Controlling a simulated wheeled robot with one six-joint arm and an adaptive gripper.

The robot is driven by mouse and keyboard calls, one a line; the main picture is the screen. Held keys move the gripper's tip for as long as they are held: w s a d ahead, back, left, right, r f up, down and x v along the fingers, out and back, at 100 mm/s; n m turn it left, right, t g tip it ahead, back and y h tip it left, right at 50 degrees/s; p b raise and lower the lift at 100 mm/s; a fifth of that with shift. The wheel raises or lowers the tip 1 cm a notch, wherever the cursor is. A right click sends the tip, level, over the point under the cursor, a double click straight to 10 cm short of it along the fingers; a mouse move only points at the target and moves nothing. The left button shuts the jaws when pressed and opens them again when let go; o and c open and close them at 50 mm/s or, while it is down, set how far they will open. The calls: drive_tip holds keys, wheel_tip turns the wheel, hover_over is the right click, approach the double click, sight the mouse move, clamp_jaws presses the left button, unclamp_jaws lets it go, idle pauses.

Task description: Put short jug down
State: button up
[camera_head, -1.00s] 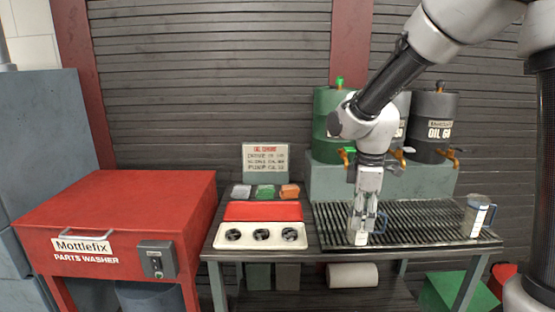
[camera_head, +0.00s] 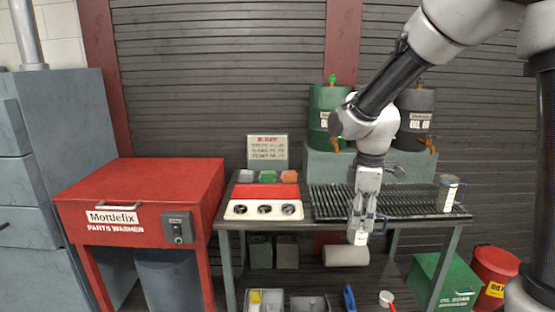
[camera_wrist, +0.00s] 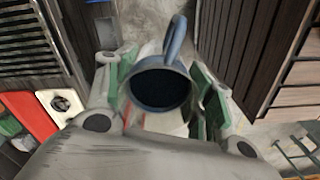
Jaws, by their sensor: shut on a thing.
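My gripper (camera_head: 361,218) points down in front of the workbench's front edge and is shut on the short jug (camera_head: 358,239). In the head view only the jug's light lower part shows below the fingers. In the wrist view the jug (camera_wrist: 158,90) sits between the green finger pads, with its round mouth facing the camera. Its inside looks dark; I cannot tell whether it holds liquid. Its blue-grey handle (camera_wrist: 176,38) points to the top of the picture. A taller-looking jug (camera_head: 447,193) stands upright at the right end of the slatted rack (camera_head: 330,203).
The red parts washer (camera_head: 140,190) stands left. A white panel with three round holes (camera_head: 264,210) lies on the bench. Oil drums (camera_head: 415,125) stand behind the rack. A white roll (camera_head: 346,255) lies on the lower shelf. A green box (camera_head: 445,283) and red bin (camera_head: 495,272) stand right.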

drive_tip(key=w+m, duration=0.2)
drive_tip(key=m, duration=0.1)
drive_tip(key=shift+a+r, duration=0.2)
drive_tip(key=shift+a, duration=0.2)
drive_tip(key=w+d+f+m, duration=0.3)
drive_tip(key=w+f+m, duration=0.4)
drive_tip(key=f+m, duration=0.15)
drive_tip(key=d+f+m, duration=0.2)
drive_tip(key=d+f, duration=0.4)
drive_tip(key=f, duration=0.2)
drive_tip(key=shift+s, duration=0.4)
drive_tip(key=shift+m, duration=0.25)
